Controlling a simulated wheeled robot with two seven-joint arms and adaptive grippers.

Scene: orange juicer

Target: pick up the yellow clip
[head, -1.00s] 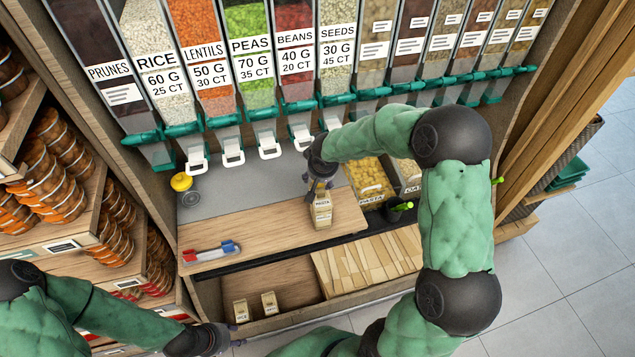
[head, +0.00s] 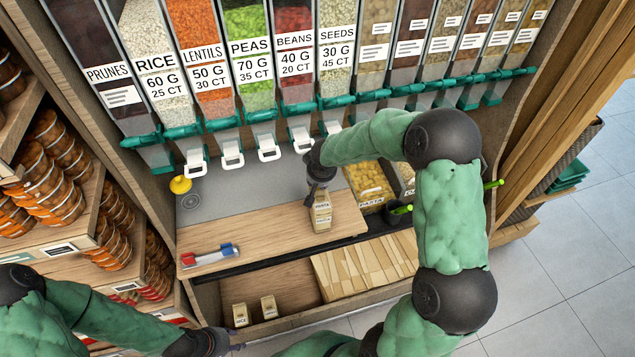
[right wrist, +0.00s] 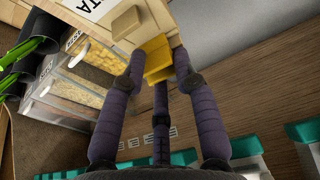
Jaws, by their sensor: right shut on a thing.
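In the right wrist view a yellow clip (right wrist: 158,58) sits between the fingertips of my right gripper (right wrist: 158,68), which is shut on it. The clip is right beside a tan paper bag (right wrist: 127,22) with a pasta label and seems to touch it. In the head view my right gripper (head: 319,186) is just above this bag (head: 321,215), which stands upright on the wooden shelf; the clip is hidden there by the gripper. My left gripper (head: 232,343) is low at the bottom edge, away from the shelf, its fingers too small to judge.
Red, white and blue clips (head: 209,255) lie at the shelf's left. A yellow knob-like object (head: 180,185) stands behind them. Pasta bins (head: 368,184) are right of the bag. Dispensers line the back. Two small bags (head: 254,310) stand in the lower compartment. The shelf's middle is clear.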

